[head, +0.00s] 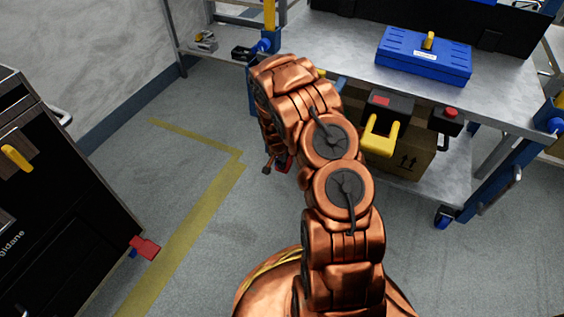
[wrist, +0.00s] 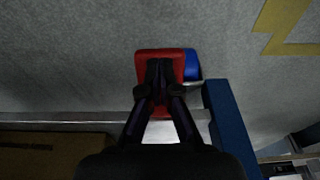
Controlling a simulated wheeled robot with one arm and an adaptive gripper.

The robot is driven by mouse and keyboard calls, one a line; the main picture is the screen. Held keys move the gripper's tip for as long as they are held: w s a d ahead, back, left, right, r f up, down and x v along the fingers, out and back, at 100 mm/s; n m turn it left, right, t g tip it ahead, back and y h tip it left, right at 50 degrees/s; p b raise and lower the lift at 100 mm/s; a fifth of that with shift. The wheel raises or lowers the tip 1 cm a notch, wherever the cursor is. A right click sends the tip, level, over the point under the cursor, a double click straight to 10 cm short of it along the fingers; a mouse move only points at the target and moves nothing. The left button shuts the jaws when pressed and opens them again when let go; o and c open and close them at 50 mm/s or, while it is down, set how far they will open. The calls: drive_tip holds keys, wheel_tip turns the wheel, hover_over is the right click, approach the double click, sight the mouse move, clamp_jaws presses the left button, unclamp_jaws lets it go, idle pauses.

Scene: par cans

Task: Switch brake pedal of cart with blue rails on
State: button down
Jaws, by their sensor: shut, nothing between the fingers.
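The cart with blue rails (head: 478,170) stands at the right in the head view, with a grey top and a lower shelf. In the wrist view its red brake pedal (wrist: 142,66) lies beside a blue caster (wrist: 193,64), near the blue post (wrist: 228,125). My gripper (wrist: 159,65) is shut and empty, its fingertips over the middle of the red pedal. I cannot tell whether they touch it. In the head view my gripper (head: 268,168) is mostly hidden by my arm, and only a bit of red shows beside it.
A black cabinet (head: 70,200) with its own red pedal (head: 146,247) stands at left. The cart holds a blue toolbox (head: 423,60); a cardboard box (head: 405,160) is on its lower shelf. Floor between is clear.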

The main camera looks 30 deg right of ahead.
idle(0.4)
drive_tip(key=s+a+r+p, duration=0.3)
drive_tip(key=a+r, duration=0.2)
drive_tip(key=r, duration=0.3)
drive_tip(key=shift+s+a, duration=0.15)
drive_tip(key=shift+p, duration=0.3)
drive_tip(key=s+a+r+n+p, duration=0.3)
drive_tip(key=r+p, duration=0.4)
drive_tip(key=r, duration=0.7)
drive_tip(key=s+a+r+g+p, duration=0.1)
drive_tip(key=s+a+r+p, duration=0.35)
drive_tip(key=r, duration=0.95)
drive_tip(key=s+a+r+n+p, duration=0.2)
drive_tip(key=s+r+p, duration=0.45)
drive_tip(key=r, duration=0.85)
drive_tip(key=s+a+r+n+g+y+p, duration=0.1)
drive_tip(key=s+a+r+n+p, duration=0.2)
drive_tip(key=s+r+p, duration=0.6)
drive_tip(key=s+a+r+n+g+p, duration=0.1)
drive_tip(key=s+a+r+n+p, duration=0.2)
drive_tip(key=s+r+p, duration=0.7)
wheel_tip(320, 180, up, 9)
drive_tip(key=shift+s+a+r+n+y+p, duration=0.15)
drive_tip(key=shift+s+a+n+y+p, duration=0.2)
drive_tip(key=shift+s+a, duration=0.75)
